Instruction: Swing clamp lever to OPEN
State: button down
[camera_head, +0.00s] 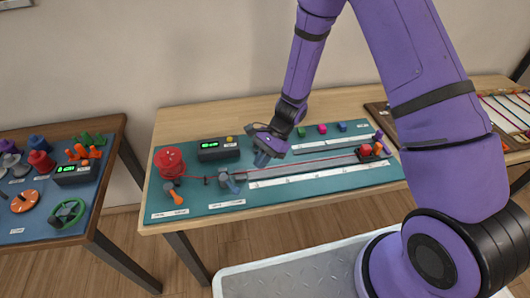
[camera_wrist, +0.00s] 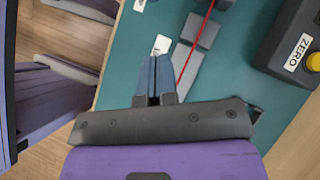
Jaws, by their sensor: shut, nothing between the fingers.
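The fingers hide part of the mat.
A red spool (camera_head: 170,162) and an orange handle (camera_head: 174,193) are at the mat's left end. A dark display box (camera_head: 218,150) with a yellow button is behind the clamp. The cord runs along the rail.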

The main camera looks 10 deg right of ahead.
aim_at(230, 186)
jog(key=s+a+f, duration=0.1)
jog(key=a+f, duration=0.1)
jog(key=a, duration=0.1)
jog(key=s+a+f, duration=0.1)
jog(key=shift+s+a+f, duration=0.3)
jog(key=shift+a+f, duration=0.05)
jog(key=shift+f, duration=0.05)
jog(key=shift+s+a+f, duration=0.1)
jog(key=shift+s+a, duration=0.15)
jog(key=shift+a, duration=0.3)
